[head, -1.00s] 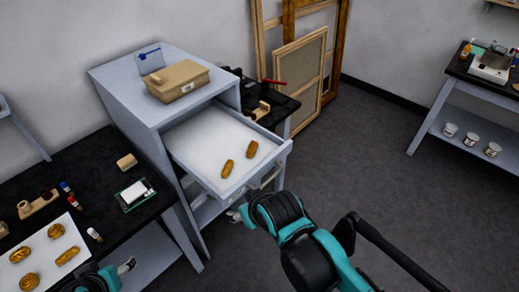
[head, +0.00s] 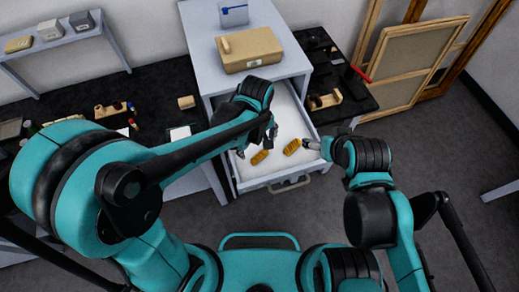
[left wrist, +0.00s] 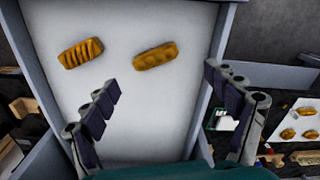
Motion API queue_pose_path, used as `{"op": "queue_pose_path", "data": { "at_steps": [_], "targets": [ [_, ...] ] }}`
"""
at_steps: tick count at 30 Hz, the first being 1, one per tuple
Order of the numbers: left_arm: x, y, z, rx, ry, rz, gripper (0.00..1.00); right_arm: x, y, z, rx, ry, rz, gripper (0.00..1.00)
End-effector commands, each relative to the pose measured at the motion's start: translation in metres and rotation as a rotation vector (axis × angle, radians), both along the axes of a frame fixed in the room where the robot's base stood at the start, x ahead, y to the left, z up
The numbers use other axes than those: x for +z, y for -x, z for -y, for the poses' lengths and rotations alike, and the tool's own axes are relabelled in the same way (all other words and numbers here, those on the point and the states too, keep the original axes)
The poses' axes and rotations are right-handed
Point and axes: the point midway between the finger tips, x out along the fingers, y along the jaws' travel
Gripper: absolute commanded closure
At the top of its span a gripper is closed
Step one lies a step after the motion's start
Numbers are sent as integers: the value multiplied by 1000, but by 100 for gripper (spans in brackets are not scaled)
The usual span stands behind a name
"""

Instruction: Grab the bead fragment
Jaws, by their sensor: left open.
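Two gilt fragments lie apart on the white floor of the open drawer (head: 275,178). The one with rounded bumps, which looks like the bead fragment (left wrist: 155,56), is right of the other in the left wrist view. In the head view it appears to be the left one (head: 260,157). The other fragment (left wrist: 80,53) has slanting ridges and is the right one in the head view (head: 291,147). My left gripper (head: 258,140) is over the drawer, open and empty. In the left wrist view its spread fingers (left wrist: 161,80) are below the bead fragment. My right gripper (head: 312,145) is at the drawer's right side; its jaws are unclear.
A tan box (head: 250,50) stands on the cabinet top (head: 292,62) behind the drawer. A black bench (head: 75,160) with small items is on the left, partly behind my left arm. A white sheet (left wrist: 300,118) with several gilt pieces shows in the left wrist view.

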Motion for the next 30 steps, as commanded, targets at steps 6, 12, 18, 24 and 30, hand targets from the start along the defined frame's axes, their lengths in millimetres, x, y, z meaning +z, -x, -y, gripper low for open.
{"op": "queue_pose_path", "data": {
  "at_steps": [6,12,18,24,30],
  "targets": [
    [-31,-2,5,-3,0,1,13,-9,0,0,0,0,0,20],
    [-58,-3,7,-2,1,2,13,-15,0,0,0,0,0,20],
    [-61,-2,7,-2,1,2,13,-15,0,0,0,0,0,20],
    [-61,-2,7,-2,1,2,42,-15,0,0,0,0,0,20],
    [-61,-2,7,-2,1,2,55,-15,0,0,0,0,0,20]
  ]
}}
